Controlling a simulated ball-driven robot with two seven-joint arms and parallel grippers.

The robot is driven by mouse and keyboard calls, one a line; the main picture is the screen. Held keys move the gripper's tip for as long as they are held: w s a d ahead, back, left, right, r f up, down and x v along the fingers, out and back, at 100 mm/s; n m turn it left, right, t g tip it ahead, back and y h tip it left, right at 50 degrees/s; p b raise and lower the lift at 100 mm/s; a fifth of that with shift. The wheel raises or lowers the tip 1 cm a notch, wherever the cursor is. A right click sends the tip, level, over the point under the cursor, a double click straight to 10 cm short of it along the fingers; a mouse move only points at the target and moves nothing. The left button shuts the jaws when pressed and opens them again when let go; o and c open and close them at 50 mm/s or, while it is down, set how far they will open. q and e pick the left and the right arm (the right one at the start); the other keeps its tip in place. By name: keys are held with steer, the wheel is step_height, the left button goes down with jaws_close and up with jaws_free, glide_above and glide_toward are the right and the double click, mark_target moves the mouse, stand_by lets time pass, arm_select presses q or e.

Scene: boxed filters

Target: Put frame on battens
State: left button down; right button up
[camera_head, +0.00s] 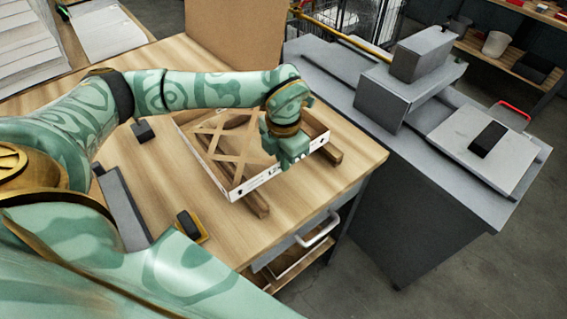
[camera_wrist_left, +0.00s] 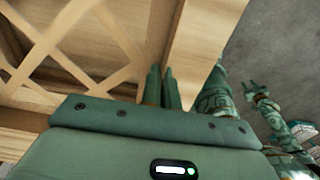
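The frame (camera_head: 236,187) is a shallow white-edged tray shape with pale crossed lattice strips. In the head view it lies over two wooden battens on the bench; the end of one batten (camera_head: 258,205) sticks out at the front and the end of the other (camera_head: 331,153) at the right. My left gripper (camera_head: 284,160) is at the frame's right side wall. In the left wrist view its two fingers (camera_wrist_left: 163,90) are close together at the wall of the frame (camera_wrist_left: 128,35), which appears gripped between them. My right gripper (camera_wrist_left: 253,89) hangs away from the bench, its fingers apart and empty.
The wooden bench (camera_head: 300,210) has a drawer handle (camera_head: 318,229) at its front. A small black block (camera_head: 143,131) and a black-and-yellow item (camera_head: 190,225) lie left of the frame. A cardboard panel (camera_head: 235,35) stands behind. A grey machine bench (camera_head: 430,180) is at right.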

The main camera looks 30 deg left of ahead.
arm_select(q)
steer(key=shift+f, duration=0.95)
steer(key=c, duration=1.7)
jaws_free()
step_height(320, 180, up, 12)
steer(key=shift+r+p, duration=0.15)
steer(key=shift+p, duration=0.3)
